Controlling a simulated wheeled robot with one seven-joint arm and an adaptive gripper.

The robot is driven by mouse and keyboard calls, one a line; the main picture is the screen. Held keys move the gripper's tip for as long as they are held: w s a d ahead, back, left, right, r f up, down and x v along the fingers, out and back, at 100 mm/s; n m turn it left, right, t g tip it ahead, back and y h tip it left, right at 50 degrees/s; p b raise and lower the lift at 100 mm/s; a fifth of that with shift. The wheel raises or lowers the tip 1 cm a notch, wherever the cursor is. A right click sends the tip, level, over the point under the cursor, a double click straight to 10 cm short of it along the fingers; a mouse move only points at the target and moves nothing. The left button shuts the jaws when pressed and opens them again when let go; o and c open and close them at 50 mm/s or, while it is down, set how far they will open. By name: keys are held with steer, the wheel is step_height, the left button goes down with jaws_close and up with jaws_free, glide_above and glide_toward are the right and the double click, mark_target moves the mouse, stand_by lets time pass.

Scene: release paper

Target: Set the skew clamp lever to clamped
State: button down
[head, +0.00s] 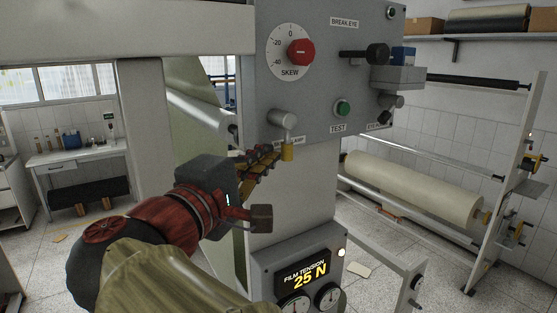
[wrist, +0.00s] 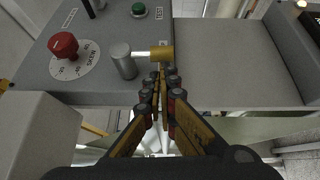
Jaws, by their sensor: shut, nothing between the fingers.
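The skew clamp lever has a grey round hub (head: 282,119) on the panel's lower edge and a yellow end (head: 287,152) pointing straight down below it. In the wrist view the hub (wrist: 122,58) is left of centre and the yellow end (wrist: 161,53) points right. A label beside the lever is partly covered, ending in "AMP". My gripper (head: 272,155) is shut and empty, its fingertips just left of the yellow end. In the wrist view the closed fingertips (wrist: 158,78) lie just below the yellow end; I cannot tell whether they touch.
The grey panel (head: 325,85) carries a red skew knob (head: 300,52), a green test button (head: 343,108) and a black handle (head: 376,54).

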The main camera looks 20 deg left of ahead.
mark_target(284, 164)
steer(key=shift+w+d+f+n+t+b, duration=0.1)
steer(key=shift+w+f+n+t+b, duration=0.15)
steer(key=shift+b, duration=0.55)
steer(key=shift+d+f+n+t+b, duration=0.15)
steer(key=shift+t+b, duration=0.2)
steer(key=shift+b, duration=0.45)
steer(key=w+n+t+b, duration=0.1)
steer(key=b, duration=0.3)
steer(key=w+d+f+n+t+y+b, duration=0.1)
steer(key=n+t+b, duration=0.1)
steer(key=b, duration=0.3)
steer(key=d+n+t+y+b, duration=0.1)
steer(key=n+t+b, duration=0.1)
steer(key=b, duration=0.3)
steer(key=shift+w+d+f, duration=0.2)
steer(key=shift+w+f, duration=0.05)
steer(key=shift+w, duration=0.15)
steer(key=w+b, duration=0.1)
steer(key=b, duration=0.2)
steer(key=shift+d+r+b, duration=0.1)
steer(key=shift+d+b, duration=0.2)
steer(key=shift+d, duration=0.1)
steer(key=w+d+r+b, duration=0.1)
steer(key=b, duration=0.1)
steer(key=w+d+b, duration=0.1)
steer(key=b, duration=0.1)
steer(key=shift+w+d+r, duration=0.15)
steer(key=shift+w+r, duration=0.25)
steer(key=shift+r, duration=0.1)
steer(key=shift+b, duration=0.3)
